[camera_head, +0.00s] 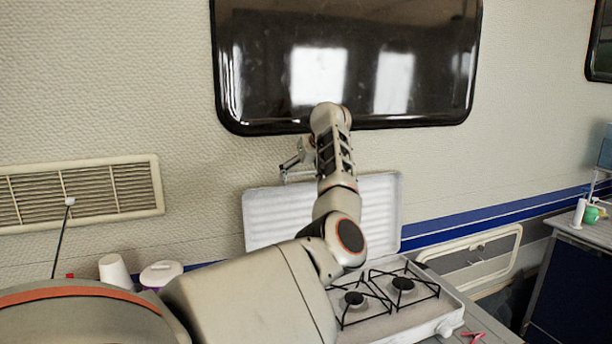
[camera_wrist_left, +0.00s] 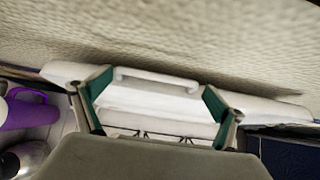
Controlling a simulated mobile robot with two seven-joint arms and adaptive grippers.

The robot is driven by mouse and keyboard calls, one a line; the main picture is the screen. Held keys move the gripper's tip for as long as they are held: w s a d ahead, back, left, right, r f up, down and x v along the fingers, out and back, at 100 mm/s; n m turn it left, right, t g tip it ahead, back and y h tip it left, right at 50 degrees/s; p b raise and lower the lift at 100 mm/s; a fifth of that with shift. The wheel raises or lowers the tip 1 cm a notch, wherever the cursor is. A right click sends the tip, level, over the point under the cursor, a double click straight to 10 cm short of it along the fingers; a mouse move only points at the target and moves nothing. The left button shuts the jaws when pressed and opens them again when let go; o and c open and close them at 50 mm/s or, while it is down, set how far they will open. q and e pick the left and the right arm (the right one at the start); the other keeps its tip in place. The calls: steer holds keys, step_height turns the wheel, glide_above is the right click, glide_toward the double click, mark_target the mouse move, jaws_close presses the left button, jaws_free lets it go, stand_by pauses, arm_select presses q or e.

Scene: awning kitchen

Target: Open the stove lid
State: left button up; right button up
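The stove (camera_head: 440,317) is a white two-burner hob with black pan supports. Its white ribbed lid (camera_head: 380,205) stands upright, open, behind the burners and close to the wall. My left arm crosses in front of the lid and hides its middle. My left gripper (camera_head: 293,165) is at the lid's top edge, left of its middle, partly hidden by my arm. In the left wrist view my gripper (camera_wrist_left: 158,88) has its two teal-padded fingers wide apart. The lid (camera_wrist_left: 150,100) and its handle bar (camera_wrist_left: 155,78) show between and beyond them, not clamped. My right gripper is not in view.
A dark window (camera_head: 420,70) is above the lid. A white cup (camera_head: 115,271) and a lidded container (camera_head: 161,274) stand left of the stove. A small red item (camera_head: 474,337) lies at the stove's front right. A vent (camera_head: 80,192) is on the wall.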

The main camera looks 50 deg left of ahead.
arm_select(q)
steer(key=v, duration=1.2)
steer(key=shift+f, duration=0.1)
stand_by(0.4)
